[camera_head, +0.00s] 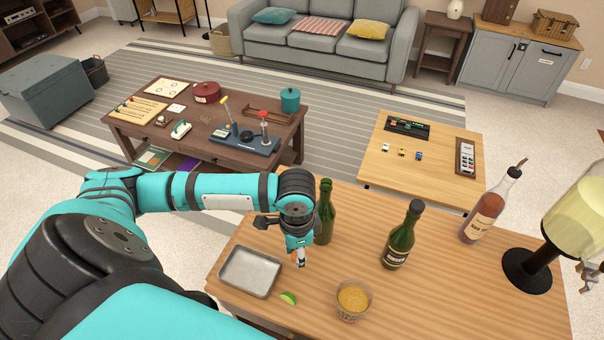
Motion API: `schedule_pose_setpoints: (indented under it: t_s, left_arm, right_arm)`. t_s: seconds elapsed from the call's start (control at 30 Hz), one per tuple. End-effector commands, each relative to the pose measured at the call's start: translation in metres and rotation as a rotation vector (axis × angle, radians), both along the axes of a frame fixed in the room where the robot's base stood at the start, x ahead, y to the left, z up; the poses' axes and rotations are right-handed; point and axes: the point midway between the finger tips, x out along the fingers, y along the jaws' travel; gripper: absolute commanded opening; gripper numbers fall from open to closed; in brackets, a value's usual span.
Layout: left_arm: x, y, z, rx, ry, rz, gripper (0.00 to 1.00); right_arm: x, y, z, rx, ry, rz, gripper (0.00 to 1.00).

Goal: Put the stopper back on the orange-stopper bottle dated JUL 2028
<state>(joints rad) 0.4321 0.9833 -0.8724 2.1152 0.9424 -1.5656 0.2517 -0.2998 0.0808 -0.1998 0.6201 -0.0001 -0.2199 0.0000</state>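My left gripper (300,247) points down over the bar top, left of an open green bottle (326,218). A small orange and pale piece, which looks like the stopper (301,259), shows at its fingertips, and the fingers appear closed on it. The open green bottle stands upright with a bare mouth, partly hidden by my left arm. A second green bottle (401,237) has a dark top and a label. A bottle of reddish liquid (489,207) with a dark pourer stands at the right. No date is readable on any bottle.
A small table (440,163) and a dark coffee table (240,110) stand beyond.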

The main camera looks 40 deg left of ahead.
Motion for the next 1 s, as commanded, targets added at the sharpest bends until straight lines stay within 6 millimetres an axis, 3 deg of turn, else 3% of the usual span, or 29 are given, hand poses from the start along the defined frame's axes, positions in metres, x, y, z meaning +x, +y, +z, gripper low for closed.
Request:
schedule_pose_setpoints:
  t_s: [0.3,0.5,0.83,1.0]
  left_arm:
    - [0.021,-0.051,0.099,-0.031,0.003,0.431,0.15]
    - [0.017,-0.063,0.141,-0.004,-0.001,0.627,0.15]
    - [0.016,-0.064,0.147,0.004,-0.001,0.667,0.15]
    - [0.016,-0.064,0.147,0.004,-0.001,0.667,0.15]
  right_arm:
    - [0.000,-0.001,-0.001,-0.001,0.001,0.000,0.57]
    - [0.000,-0.001,-0.001,-0.001,0.001,0.001,0.57]
    - [-0.001,-0.001,-0.001,-0.001,0.001,0.000,0.57]
    - [0.000,-0.001,-0.001,-0.001,0.000,0.000,0.38]
